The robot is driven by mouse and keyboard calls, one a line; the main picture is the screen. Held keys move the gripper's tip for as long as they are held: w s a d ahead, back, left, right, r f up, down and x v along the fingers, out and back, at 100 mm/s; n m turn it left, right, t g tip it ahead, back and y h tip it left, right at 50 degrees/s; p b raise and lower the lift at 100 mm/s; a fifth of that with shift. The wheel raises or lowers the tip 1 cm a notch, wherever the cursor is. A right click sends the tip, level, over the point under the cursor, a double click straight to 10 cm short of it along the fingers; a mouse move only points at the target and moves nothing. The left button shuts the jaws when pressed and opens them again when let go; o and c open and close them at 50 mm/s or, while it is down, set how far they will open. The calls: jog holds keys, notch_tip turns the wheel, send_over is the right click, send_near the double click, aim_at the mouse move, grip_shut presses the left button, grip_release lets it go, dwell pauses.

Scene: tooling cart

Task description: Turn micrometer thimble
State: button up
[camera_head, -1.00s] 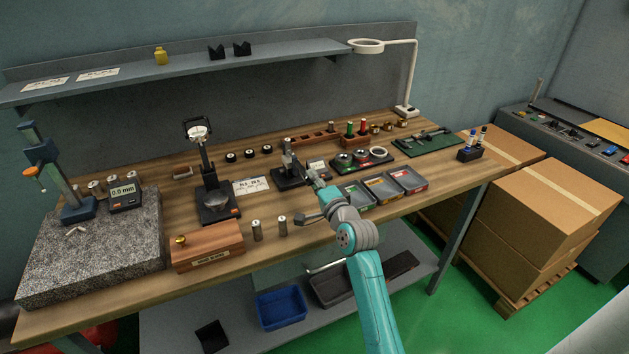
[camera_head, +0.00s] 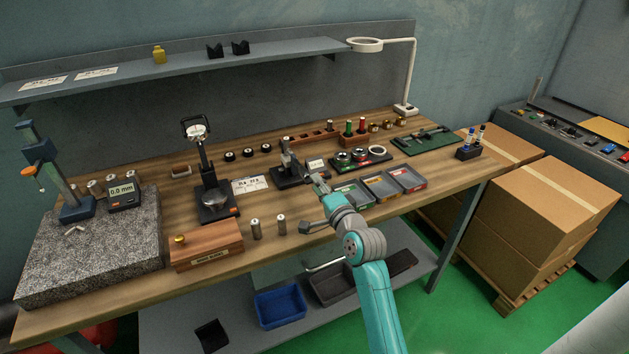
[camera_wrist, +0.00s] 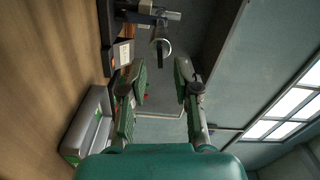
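The micrometer (camera_head: 287,158) is held in a dark stand (camera_head: 290,182) near the middle of the bench. In the wrist view its frame (camera_wrist: 150,12) is at the top, and a round, shiny end, which looks like the thimble (camera_wrist: 163,47), faces me. My gripper (camera_wrist: 160,72) is open and empty, with a finger on either side of the view. The thimble end lies beyond the fingertips, roughly between them and apart from both. In the head view my gripper (camera_head: 318,180) is just right of the micrometer, and the thimble is too small to make out.
Coloured trays (camera_head: 380,187) stand right of my gripper, with a dark ring-gauge tray (camera_head: 345,167) behind them. A dial gauge stand (camera_head: 215,205) is to the left. A white label card (camera_head: 250,184) lies between the stands.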

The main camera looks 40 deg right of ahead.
jog(key=v, duration=0.9)
jog(key=shift+w, duration=0.1)
